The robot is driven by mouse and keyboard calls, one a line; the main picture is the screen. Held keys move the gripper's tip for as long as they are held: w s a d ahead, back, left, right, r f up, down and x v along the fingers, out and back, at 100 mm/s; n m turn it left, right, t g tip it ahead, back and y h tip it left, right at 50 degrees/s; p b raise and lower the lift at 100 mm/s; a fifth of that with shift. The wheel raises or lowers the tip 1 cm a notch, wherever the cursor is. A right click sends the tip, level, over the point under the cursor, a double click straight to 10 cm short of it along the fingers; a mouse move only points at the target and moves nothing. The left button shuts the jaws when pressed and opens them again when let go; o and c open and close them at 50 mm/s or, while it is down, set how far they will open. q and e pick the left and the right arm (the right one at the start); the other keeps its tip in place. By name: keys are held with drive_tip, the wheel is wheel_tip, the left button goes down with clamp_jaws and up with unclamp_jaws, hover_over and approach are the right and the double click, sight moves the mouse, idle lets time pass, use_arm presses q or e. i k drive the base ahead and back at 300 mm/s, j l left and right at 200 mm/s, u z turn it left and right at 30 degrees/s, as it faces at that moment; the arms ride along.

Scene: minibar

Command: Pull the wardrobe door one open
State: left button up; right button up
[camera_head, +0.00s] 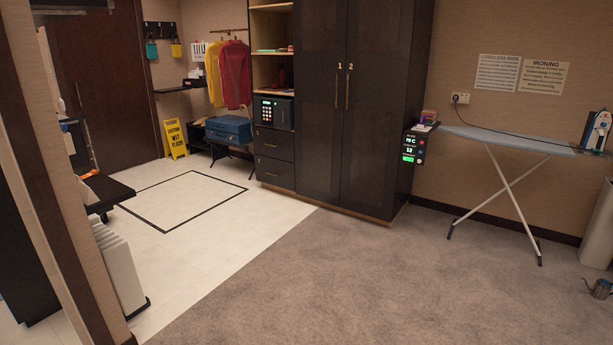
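A tall dark wardrobe stands at the back centre with two shut doors side by side. Wardrobe door one (316,130) is the left one, marked with a gold "1" near its inner edge. Its long vertical gold handle (337,90) sits by the middle seam. Door two (378,130) is on the right, marked "2", with its own gold handle (348,92). Neither of my grippers shows in the head view.
An ironing board (500,138) stands right of the wardrobe, with an iron on its right end. A yellow wet-floor sign (175,140) and a blue suitcase (228,129) are at the left. A wall edge (60,170) rises at the near left. The carpet (330,280) before the wardrobe is clear.

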sight(320, 27)
drive_tip(key=i, duration=2.65)
drive_tip(key=i+z, duration=0.15)
drive_tip(key=i, duration=0.3)
drive_tip(key=i+j+z, duration=0.15)
drive_tip(key=i, duration=0.3)
drive_tip(key=i+j+z, duration=0.1)
drive_tip(key=i, duration=0.35)
drive_tip(key=i+j+z, duration=0.15)
drive_tip(key=i, duration=0.3)
